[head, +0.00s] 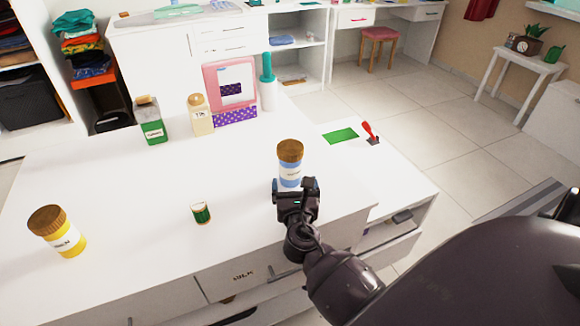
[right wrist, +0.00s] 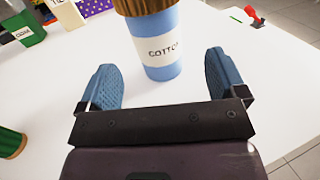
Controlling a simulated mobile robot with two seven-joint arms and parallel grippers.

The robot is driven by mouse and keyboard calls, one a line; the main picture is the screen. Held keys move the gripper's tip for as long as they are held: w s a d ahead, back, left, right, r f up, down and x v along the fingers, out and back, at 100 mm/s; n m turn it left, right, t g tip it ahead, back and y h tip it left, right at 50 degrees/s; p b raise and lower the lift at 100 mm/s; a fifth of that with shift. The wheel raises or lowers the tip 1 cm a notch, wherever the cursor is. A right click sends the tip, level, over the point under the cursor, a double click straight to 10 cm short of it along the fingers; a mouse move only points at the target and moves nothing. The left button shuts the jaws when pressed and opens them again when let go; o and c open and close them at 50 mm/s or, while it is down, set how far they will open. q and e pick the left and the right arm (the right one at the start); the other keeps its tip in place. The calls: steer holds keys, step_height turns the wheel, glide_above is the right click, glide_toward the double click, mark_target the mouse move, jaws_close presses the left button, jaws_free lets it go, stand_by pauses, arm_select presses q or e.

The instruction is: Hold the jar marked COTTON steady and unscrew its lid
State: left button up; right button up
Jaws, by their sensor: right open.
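The jar marked COTTON (head: 290,172) stands upright on the white counter, near its right end. It is blue with a white label, which shows in the right wrist view (right wrist: 160,60). Its brown ribbed lid (head: 290,150) is on top; in the right wrist view the lid (right wrist: 145,6) is cut off by the top edge. My right gripper (head: 296,186) is open just in front of the jar. In the right wrist view its blue fingers (right wrist: 163,82) are spread wide, with the jar's lower body just beyond and between them. My left gripper is not in view.
A yellow jar with a brown lid (head: 62,232) stands at the counter's left front. A small green item (head: 201,213) is left of the COTTON jar. A green container (head: 149,122), a cream jar (head: 200,118) and a pink frame (head: 229,70) stand further back. The counter between is clear.

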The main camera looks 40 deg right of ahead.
mark_target(291, 173)
steer(key=shift+x, duration=1.15)
steer(key=x, duration=0.3)
steer(key=shift+w+f+b, duration=0.1)
steer(key=shift+w+b, duration=0.25)
steer(key=shift+w, duration=0.15)
steer(key=shift+w+d, duration=0.45)
steer(key=shift+w, duration=0.1)
